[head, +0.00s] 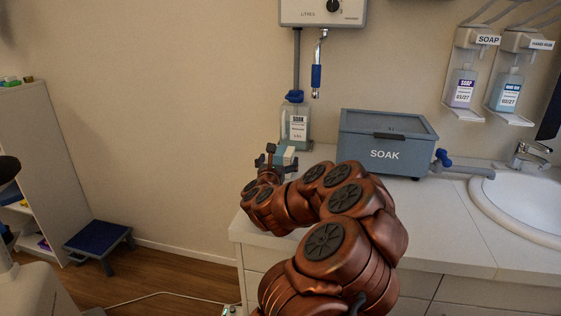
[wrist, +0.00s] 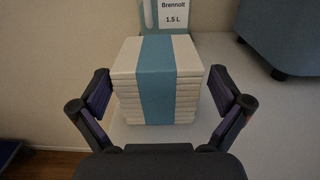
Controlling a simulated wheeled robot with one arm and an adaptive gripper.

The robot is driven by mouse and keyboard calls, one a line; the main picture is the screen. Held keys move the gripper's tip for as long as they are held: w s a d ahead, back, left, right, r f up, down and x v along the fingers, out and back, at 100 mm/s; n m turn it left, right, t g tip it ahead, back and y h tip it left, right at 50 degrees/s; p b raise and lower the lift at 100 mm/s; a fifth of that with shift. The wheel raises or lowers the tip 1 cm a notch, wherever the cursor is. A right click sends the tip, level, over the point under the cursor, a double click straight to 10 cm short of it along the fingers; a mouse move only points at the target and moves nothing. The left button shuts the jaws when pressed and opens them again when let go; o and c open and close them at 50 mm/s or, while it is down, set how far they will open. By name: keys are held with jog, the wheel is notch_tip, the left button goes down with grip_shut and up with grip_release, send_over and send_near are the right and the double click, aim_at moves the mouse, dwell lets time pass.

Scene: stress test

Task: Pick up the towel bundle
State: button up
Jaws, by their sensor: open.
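The towel bundle (wrist: 188,82) is a stack of folded white towels with a wide light-blue band around it. In the wrist view it stands upright on the white counter, centred between my fingers. My gripper (wrist: 163,105) is open, with one finger to the left of the stack and one to the right. A gap shows between the right finger and the bundle; the left finger is very near its left side, and I cannot tell if it touches. In the head view my gripper (head: 276,163) is at the counter's left end, with a small part of the bundle (head: 285,155) showing there.
A blue-grey SOAK box (head: 385,150) stands to the right on the counter (head: 462,228). A sink (head: 525,200) lies further right. The counter's left edge is close.

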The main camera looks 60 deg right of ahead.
jog(key=shift+x, duration=1.85)
jog(key=shift+w+f, duration=0.15)
jog(key=shift+f, duration=0.05)
jog(key=c, duration=1)
